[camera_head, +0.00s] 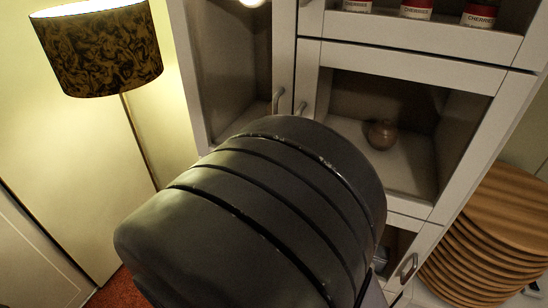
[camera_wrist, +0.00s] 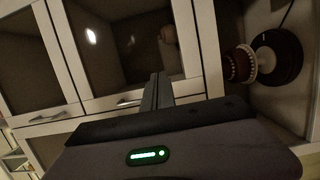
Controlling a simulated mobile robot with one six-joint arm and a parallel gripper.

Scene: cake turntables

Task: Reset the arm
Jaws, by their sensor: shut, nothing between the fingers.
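My gripper (camera_wrist: 158,92) shows in the wrist view, its narrow dark fingers together with nothing between them. It points toward a cabinet (camera_wrist: 70,60) with glass-fronted doors; whether it touches the cabinet cannot be told. A green light glows on the gripper's body. In the head view my dark arm fills the lower middle, and the gripper is hidden. The same pale cabinet (camera_head: 415,70) stands behind the arm there.
Behind one pane sits a round brown pot (camera_head: 381,134). Cherry jars (camera_head: 416,9) stand above. A lit lamp (camera_head: 97,48) stands left, stacked round wooden boards (camera_head: 505,210) right. The wrist view shows a brown-and-white round item (camera_wrist: 240,64) beside a dark disc (camera_wrist: 290,57).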

